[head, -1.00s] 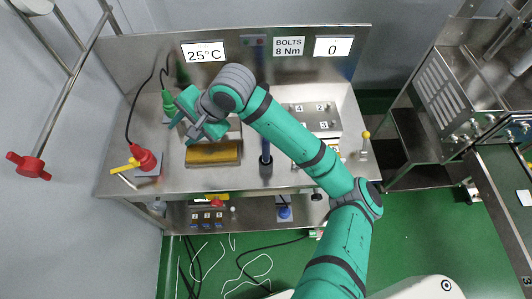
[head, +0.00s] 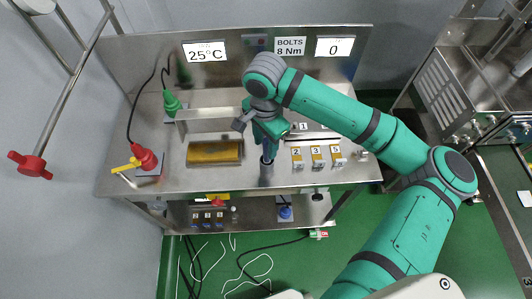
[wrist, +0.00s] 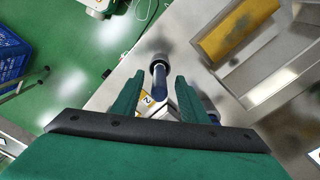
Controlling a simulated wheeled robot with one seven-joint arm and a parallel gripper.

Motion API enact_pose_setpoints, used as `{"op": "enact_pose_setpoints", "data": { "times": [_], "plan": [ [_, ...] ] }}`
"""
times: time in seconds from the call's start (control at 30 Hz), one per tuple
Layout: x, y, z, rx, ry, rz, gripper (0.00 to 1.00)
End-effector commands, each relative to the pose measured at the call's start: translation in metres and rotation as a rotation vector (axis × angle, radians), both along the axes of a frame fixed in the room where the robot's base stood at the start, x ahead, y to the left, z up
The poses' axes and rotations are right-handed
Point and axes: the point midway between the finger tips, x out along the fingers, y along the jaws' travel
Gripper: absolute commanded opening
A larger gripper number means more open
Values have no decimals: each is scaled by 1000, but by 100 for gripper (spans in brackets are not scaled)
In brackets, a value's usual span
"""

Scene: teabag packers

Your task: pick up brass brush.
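No object shows clear bristles, so I cannot tell for sure which one is the brass brush. A dark blue long-handled tool (head: 267,172) with a grey end lies on the steel bench, at its middle. In the wrist view the same tool (wrist: 160,78) points away between my fingers. My gripper (head: 266,143) is over it, and its handle is partly hidden by the gripper in the head view. In the wrist view my gripper (wrist: 161,80) is open, with a finger on each side of the tool and gaps showing.
A gold-coloured block (head: 214,152) lies left of my gripper. Numbered pieces (head: 316,156) stand to the right. A red corded device (head: 143,158), a yellow handle (head: 123,167) and a green corded device (head: 171,104) are at the left. A lower shelf (head: 250,212) runs below.

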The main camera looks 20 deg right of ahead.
Motion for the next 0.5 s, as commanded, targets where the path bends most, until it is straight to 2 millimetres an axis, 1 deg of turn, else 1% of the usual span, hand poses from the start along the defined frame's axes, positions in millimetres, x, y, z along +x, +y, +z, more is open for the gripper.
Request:
{"op": "enact_pose_setpoints", "data": {
  "times": [0.03,0.27,0.5],
  "plan": [
    [0,-1,-5,0,-1,-3,40],
    [1,-1,-20,0,-1,-1,40],
    [2,-3,-52,0,-1,-1,40]
  ]
}}
